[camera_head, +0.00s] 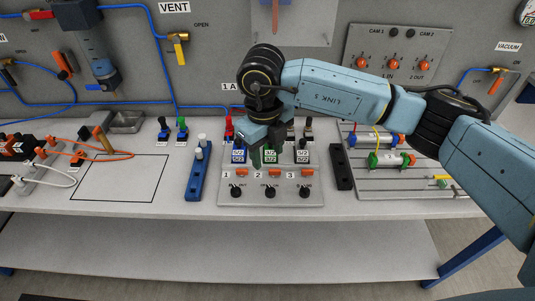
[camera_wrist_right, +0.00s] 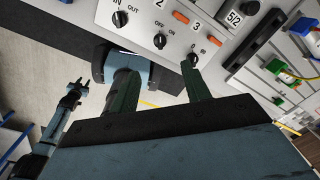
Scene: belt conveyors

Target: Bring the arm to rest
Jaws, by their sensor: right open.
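My right arm reaches in from the right in the head view and bends down over the grey valve panel (camera_head: 225,198). My right gripper (camera_head: 263,157) points down at the blue and green valve blocks there. In the right wrist view the right gripper (camera_wrist_right: 160,72) has its two green fingers apart, with nothing seen held between them. The panel (camera_wrist_right: 140,18) lies beyond the fingertips, and one fingertip overlaps a black knob (camera_wrist_right: 192,60); I cannot tell whether they touch. A small blue and black arm end (camera_wrist_right: 75,95) shows at the left, probably my left gripper; its jaws are unclear.
A blue rack (camera_head: 198,180) with white-topped pieces stands left of the panel, and a black holed bar (camera_head: 342,167) stands right of it. A fixture with cylinders (camera_head: 390,160) lies farther right. The outlined bench area (camera_head: 118,180) is mostly clear.

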